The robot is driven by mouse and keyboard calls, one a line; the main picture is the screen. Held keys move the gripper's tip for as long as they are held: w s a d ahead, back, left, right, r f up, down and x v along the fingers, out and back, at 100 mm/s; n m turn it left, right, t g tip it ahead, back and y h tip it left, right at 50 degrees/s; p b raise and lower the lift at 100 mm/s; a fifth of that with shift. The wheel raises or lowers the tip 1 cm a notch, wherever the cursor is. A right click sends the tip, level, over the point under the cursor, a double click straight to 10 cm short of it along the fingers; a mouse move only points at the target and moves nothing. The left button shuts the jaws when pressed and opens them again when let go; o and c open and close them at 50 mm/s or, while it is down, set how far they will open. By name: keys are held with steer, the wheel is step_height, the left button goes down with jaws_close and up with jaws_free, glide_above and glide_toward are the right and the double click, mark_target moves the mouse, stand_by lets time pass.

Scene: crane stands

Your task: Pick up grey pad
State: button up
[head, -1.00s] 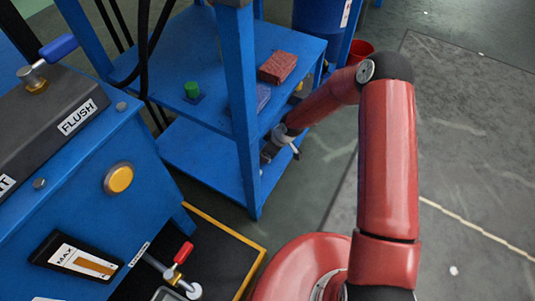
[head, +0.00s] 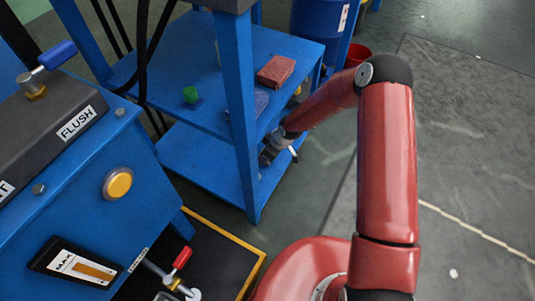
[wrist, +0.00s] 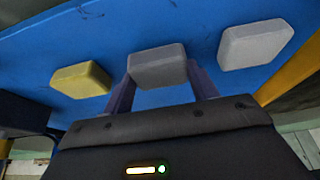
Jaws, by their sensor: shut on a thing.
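The grey pad (wrist: 157,66) is a rounded block in the middle of the wrist view, against a blue surface (wrist: 195,30). My gripper (wrist: 162,82) has one finger on each side of it and is shut on it. I cannot tell whether the pad still touches the blue surface. In the head view the end of my arm (head: 272,148) is at the right side of the blue shelf unit, below its upper shelf. The fingers and the grey pad are hidden there.
A yellow pad (wrist: 81,80) is left of the grey pad and a pale pad (wrist: 255,43) right of it, both close by. The upper shelf (head: 215,62) holds a red block (head: 276,72) and a green piece (head: 190,95). A blue post (head: 240,130) stands left of my wrist.

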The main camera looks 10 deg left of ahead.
steer(key=v, duration=0.3)
steer(key=shift+w+a+r+p, duration=0.1)
steer(key=shift+p, duration=0.3)
steer(key=s+d+p, duration=0.1)
steer(key=s+d, duration=0.2)
steer(key=d, duration=0.5)
steer(key=s+d+p, duration=0.1)
steer(key=s+d, duration=0.1)
steer(key=d, duration=0.6)
steer(key=shift+s, duration=0.35)
